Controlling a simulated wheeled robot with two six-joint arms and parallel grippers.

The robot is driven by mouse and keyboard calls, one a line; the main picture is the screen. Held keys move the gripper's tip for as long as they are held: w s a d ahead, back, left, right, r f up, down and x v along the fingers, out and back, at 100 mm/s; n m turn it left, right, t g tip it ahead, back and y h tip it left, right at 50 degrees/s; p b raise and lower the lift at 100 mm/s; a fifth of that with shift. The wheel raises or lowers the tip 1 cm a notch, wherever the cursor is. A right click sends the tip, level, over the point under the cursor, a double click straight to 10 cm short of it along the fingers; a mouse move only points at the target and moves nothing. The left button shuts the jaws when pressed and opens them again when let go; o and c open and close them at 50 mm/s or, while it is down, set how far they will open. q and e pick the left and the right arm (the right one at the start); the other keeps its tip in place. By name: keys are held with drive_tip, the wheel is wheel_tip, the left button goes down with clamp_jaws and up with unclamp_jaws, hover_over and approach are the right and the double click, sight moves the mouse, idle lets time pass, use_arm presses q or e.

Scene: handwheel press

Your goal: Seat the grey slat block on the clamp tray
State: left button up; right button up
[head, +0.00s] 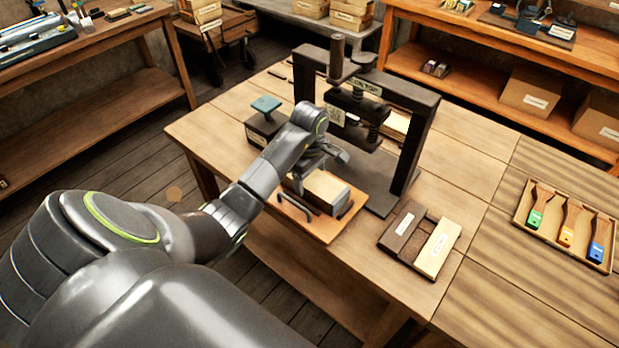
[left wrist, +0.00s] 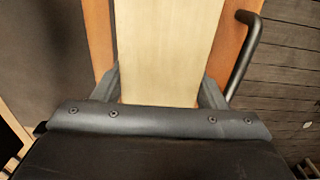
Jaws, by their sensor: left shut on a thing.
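My left gripper (head: 325,155) is shut on a block with a pale cream top (head: 327,187), over the orange-brown clamp tray (head: 325,234) in front of the press. The same pale block (left wrist: 168,50) lies between my fingers in the left wrist view, with the tray (left wrist: 216,72) below or around it. I cannot tell whether this is the grey slat block, nor whether it touches the tray. The tray has black bar handles (left wrist: 243,60). My gripper and wrist hide the block's far end. My right gripper is not in view.
The handwheel press (head: 410,135) stands right behind the tray. A dark block (head: 405,228) and a pale block (head: 439,249) lie to the right. A teal-topped dark box (head: 264,125) stands to the left. A box of colored-tag tools (head: 566,228) is far right.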

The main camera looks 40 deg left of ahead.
use_arm(q)
drive_tip(key=shift+f, duration=0.1)
drive_tip(key=o, duration=1.3)
drive_tip(key=shift+o, duration=0.2)
drive_tip(key=shift+r, duration=0.35)
wheel_tip(320, 180, up, 2)
drive_tip(key=shift+r+b, duration=0.1)
drive_tip(key=shift+b, duration=0.3)
wheel_tip(320, 180, up, 9)
drive_tip(key=p, duration=0.9)
